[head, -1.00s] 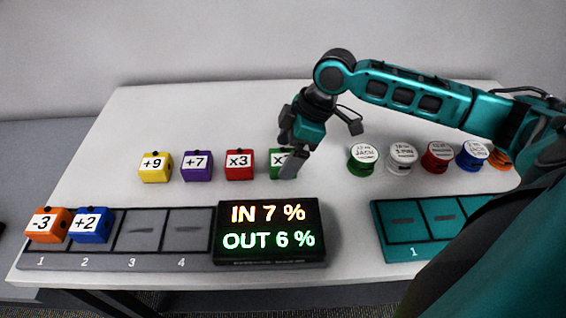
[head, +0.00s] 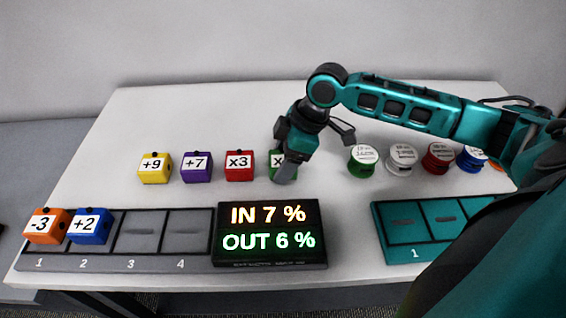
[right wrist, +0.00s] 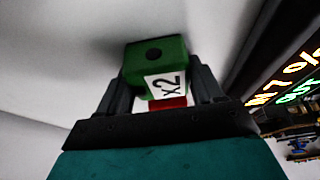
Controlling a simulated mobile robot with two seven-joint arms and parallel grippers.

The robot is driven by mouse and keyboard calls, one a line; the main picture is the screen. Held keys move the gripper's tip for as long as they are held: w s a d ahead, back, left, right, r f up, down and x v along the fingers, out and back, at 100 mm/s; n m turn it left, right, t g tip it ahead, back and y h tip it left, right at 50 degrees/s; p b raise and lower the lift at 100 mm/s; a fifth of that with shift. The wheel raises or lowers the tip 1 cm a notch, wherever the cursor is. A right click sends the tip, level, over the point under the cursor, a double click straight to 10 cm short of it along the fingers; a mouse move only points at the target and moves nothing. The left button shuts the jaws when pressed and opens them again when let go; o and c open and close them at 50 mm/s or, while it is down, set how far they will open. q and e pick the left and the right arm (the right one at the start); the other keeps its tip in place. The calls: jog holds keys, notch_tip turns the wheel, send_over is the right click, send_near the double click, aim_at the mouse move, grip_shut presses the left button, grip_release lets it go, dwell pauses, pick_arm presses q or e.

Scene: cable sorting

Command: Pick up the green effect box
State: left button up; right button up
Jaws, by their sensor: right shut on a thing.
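The green effect box (head: 275,163) stands on the table at the right end of the row of boxes, partly hidden by my right gripper (head: 284,172). In the right wrist view the green box (right wrist: 155,58) shows its "x2" label and a dark round spot on its face. My right gripper (right wrist: 164,90) has one finger on each side of it and is shut on it. I cannot tell whether the box is off the table. My left gripper is not in view.
To its left stand a red "x3" box (head: 239,166), a purple box (head: 197,167) and a yellow box (head: 154,168). In front are a grey slot tray (head: 110,262) and a display (head: 268,234). Round jacks, including a green one (head: 362,165), stand to the right.

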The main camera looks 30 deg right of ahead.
jog(key=shift+c, duration=0.7)
jog(key=shift+r, duration=0.1)
